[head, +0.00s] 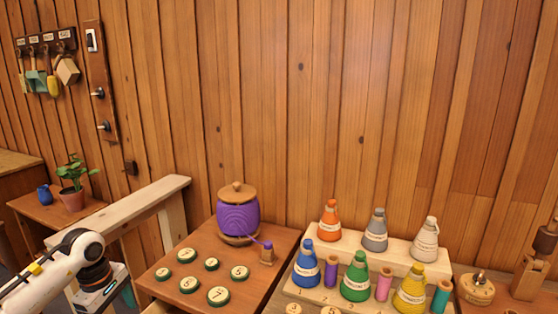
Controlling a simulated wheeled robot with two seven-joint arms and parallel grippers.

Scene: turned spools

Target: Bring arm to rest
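My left arm comes in from the lower left, white with a black wrist joint. My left gripper (103,296) hangs at the bottom edge, beside the left edge of the brown table (200,246) and in front of a pale wooden beam (150,203). Its fingers are cut off or hidden, so I cannot tell whether it is open or holds anything. My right arm and gripper are not in view.
A purple wound spool (238,217) and several numbered green-rimmed discs (218,295) are on the brown table. A stepped pale rack (385,256) holds several labelled cones, including a green one (355,280). A potted plant (72,190) stands at left.

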